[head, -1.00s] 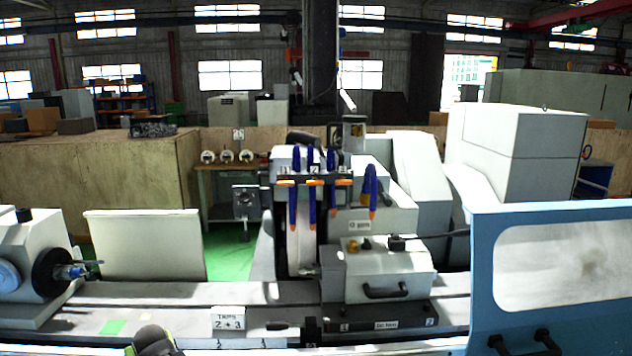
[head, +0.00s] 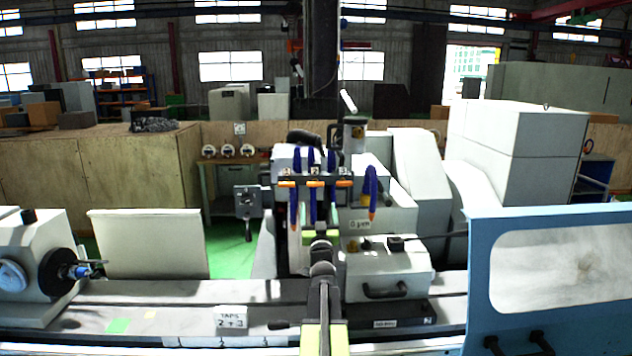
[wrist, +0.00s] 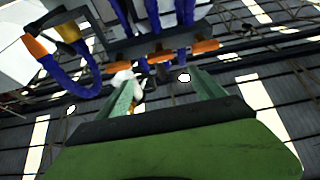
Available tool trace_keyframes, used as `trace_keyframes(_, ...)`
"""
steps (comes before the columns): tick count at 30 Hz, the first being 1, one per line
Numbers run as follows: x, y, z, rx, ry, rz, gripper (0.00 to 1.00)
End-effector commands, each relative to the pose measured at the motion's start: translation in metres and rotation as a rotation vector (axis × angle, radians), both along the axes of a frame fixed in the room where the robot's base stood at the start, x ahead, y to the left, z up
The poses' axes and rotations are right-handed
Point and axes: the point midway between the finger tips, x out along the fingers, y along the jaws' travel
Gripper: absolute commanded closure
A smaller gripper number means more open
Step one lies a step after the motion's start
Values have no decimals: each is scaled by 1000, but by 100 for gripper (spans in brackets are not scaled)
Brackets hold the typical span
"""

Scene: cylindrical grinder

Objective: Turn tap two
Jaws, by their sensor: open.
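Three taps with orange handles sit in a row on a dark bar above the grinding wheel. The middle one, tap two (head: 315,183), is in line with my gripper and also shows in the wrist view (wrist: 160,57). The orange handles of the left tap (head: 286,184) and right tap (head: 344,183) flank it. My gripper (head: 320,208) is raised in front of the machine, just below the bar in the picture. In the wrist view its green fingers (wrist: 163,80) are apart with nothing held, and the tap handles lie beyond their tips. I see no contact with the handle.
Blue hoses with orange tips (head: 372,200) hang around the taps. A white sign reading "TAPS 2 + 3" (head: 231,318) stands on the machine bed. The workhead (head: 40,265) is at left, a blue-framed guard (head: 560,270) at right.

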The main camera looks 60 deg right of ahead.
Motion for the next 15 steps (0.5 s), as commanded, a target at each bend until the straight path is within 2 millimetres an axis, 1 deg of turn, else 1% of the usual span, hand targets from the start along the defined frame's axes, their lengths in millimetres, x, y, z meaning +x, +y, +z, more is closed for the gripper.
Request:
trace_keyframes(1, 10, -14, 11, 0, 0, 0, 22)
trace_keyframes(6, 33, -47, 28, 1, 0, 0, 22)
trace_keyframes(12, 58, -82, 45, 1, 0, 0, 22)
trace_keyframes(15, 67, -94, 50, 2, 0, -1, 22)
